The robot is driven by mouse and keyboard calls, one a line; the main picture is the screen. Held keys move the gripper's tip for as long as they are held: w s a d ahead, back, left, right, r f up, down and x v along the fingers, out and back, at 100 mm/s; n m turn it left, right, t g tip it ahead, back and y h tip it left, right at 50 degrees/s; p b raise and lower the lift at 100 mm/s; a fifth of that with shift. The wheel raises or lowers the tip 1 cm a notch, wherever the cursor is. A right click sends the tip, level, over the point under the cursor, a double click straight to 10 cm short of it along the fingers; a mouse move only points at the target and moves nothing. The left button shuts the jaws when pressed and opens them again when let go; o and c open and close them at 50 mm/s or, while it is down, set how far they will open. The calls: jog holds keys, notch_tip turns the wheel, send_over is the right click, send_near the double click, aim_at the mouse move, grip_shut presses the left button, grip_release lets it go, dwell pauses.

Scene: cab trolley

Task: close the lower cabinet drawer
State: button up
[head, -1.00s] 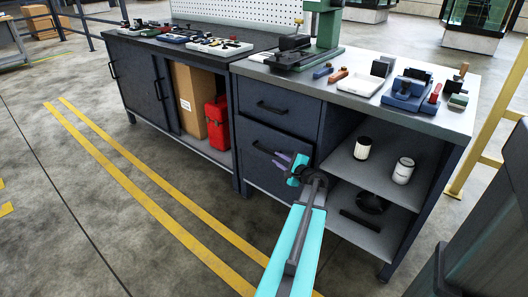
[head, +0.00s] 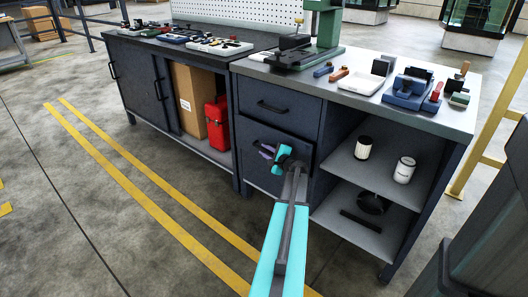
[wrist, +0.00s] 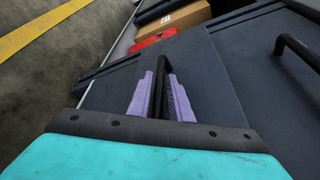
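The lower drawer (head: 278,172) of the dark blue cabinet has a front panel standing slightly out from the cabinet face. Its black bar handle (wrist: 160,82) lies between the two purple fingers of my gripper (wrist: 160,98) in the wrist view. The fingers sit close on both sides of the bar and appear shut on it. In the head view my gripper (head: 266,151) is at the handle, and my turquoise wrist and arm hide part of the drawer front. How far the drawer is out is hard to see.
The upper drawer (head: 278,104) looks flush above. Open shelves (head: 345,170) with cans stand at right. A red canister (head: 217,122) and cardboard box (head: 188,97) stand in the left bay. Tools lie on the worktop (head: 445,122). The floor in front is clear.

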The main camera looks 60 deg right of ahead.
jog(key=shift+w+d+f, duration=0.1)
jog(key=shift+w+d, duration=0.1)
jog(key=shift+w, duration=0.3)
grip_shut()
jog(key=shift+s+d, duration=0.2)
jog(key=shift+d, duration=0.8)
jog(key=shift+s+d, duration=0.15)
jog(key=shift+d, duration=1)
jog(key=shift+s, duration=0.1)
